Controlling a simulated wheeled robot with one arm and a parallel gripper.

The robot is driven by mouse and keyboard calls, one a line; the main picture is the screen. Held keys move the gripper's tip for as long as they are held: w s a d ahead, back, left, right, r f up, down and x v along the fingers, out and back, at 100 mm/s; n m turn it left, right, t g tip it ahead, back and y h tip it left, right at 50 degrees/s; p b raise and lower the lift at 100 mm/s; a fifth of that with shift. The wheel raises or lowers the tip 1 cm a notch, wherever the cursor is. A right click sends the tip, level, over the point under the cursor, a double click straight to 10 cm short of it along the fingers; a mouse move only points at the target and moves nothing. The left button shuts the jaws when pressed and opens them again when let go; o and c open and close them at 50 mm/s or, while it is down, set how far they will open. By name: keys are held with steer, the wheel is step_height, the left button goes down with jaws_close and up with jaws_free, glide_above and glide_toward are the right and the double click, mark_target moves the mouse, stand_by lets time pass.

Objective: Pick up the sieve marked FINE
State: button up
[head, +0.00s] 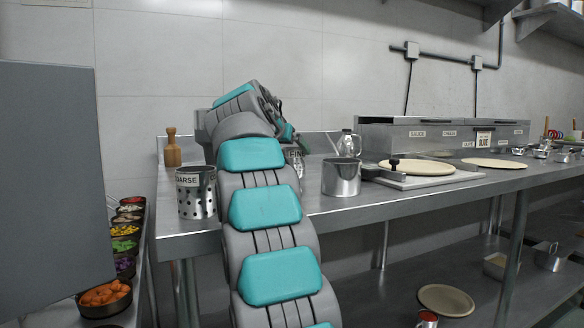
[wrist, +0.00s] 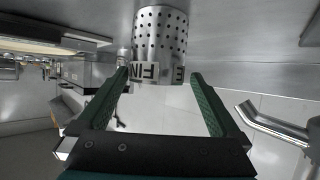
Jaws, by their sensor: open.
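The sieve marked FINE (wrist: 160,42) is a perforated metal cylinder at the top middle of the wrist view, with its white label turned over. In the head view its label (head: 295,154) shows beside my arm, which hides most of the sieve. My gripper (wrist: 158,76) is open, with its green fingertips either side of the label end of the sieve. I cannot tell whether they touch it. The sieve marked COARSE (head: 196,193) stands upright at the left end of the steel counter (head: 330,205) in the head view.
A plain metal cup (head: 341,177) stands right of my arm, with a kettle (head: 348,143) behind it. A wooden mill (head: 172,148) stands at the back left. Dough rounds (head: 417,167) lie further right. A grey panel (head: 50,190) fills the left edge.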

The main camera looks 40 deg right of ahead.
steer(key=x, duration=0.5)
steer(key=shift+d+r+p, duration=0.1)
steer(key=shift+d+p, duration=0.05)
steer(key=shift+p, duration=0.15)
steer(key=shift+s, duration=0.1)
steer(key=c, duration=1.2)
steer(key=shift+c, duration=0.2)
steer(key=shift+r, duration=0.2)
